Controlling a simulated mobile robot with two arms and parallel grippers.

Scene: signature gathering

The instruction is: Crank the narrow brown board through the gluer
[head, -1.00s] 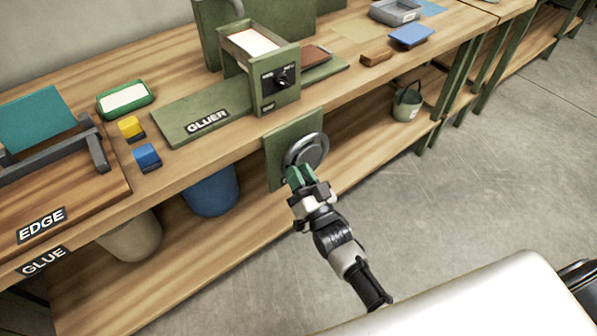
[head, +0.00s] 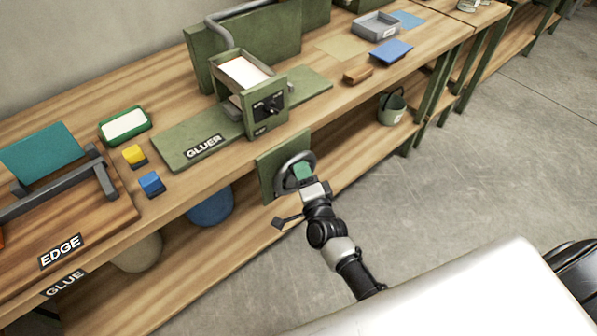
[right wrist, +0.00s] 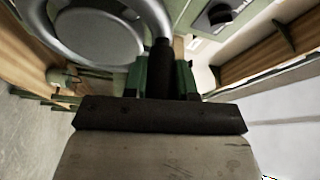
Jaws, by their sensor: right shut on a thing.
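The green gluer (head: 266,116), with a tray of white material on top and a dial on its front, stands on its long green bed (head: 205,140). The grey crank wheel (head: 283,182) is on a green plate at the bench front, below the gluer. My right gripper (head: 303,174) is at the wheel's right side. In the right wrist view its green fingers are shut on the dark crank handle (right wrist: 162,58), beside the wheel (right wrist: 100,32). I see no brown board on the bed's visible parts; whether it is inside the gluer is hidden. My left gripper is out of view.
A brown block (head: 358,75), a blue block (head: 391,52) and a grey tray (head: 376,25) lie right of the gluer. A green-rimmed pad (head: 125,125) and yellow (head: 134,155) and blue (head: 151,184) pieces lie left. A bucket (head: 391,106) stands on the lower shelf.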

